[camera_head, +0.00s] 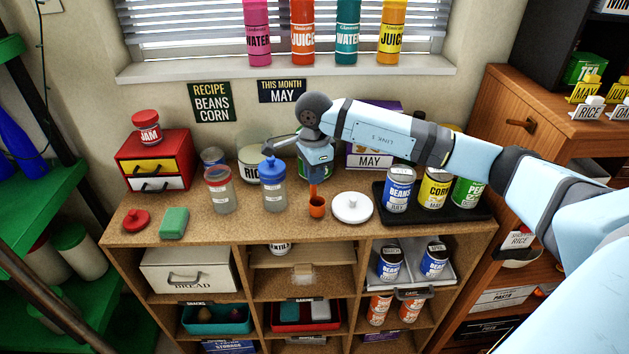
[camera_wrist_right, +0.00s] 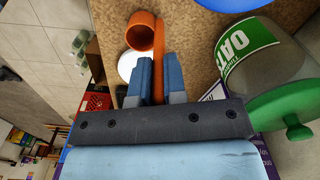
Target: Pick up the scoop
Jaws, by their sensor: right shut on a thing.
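The orange scoop (camera_head: 317,207) is upright below my right gripper (camera_head: 314,183) in the head view, near the middle of the wooden counter. In the right wrist view its round cup (camera_wrist_right: 141,29) and straight handle show, and the handle runs between the two blue fingers of my right gripper (camera_wrist_right: 159,84). The right gripper is shut on the handle. I cannot tell whether the cup touches the counter. My left gripper is in neither view.
A white lid (camera_head: 352,208) lies just right of the scoop. A blue-topped jar (camera_head: 274,190) stands to its left. A black tray (camera_head: 468,212) with cans is farther right. The OAT jar (camera_wrist_right: 247,55) is close to the gripper.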

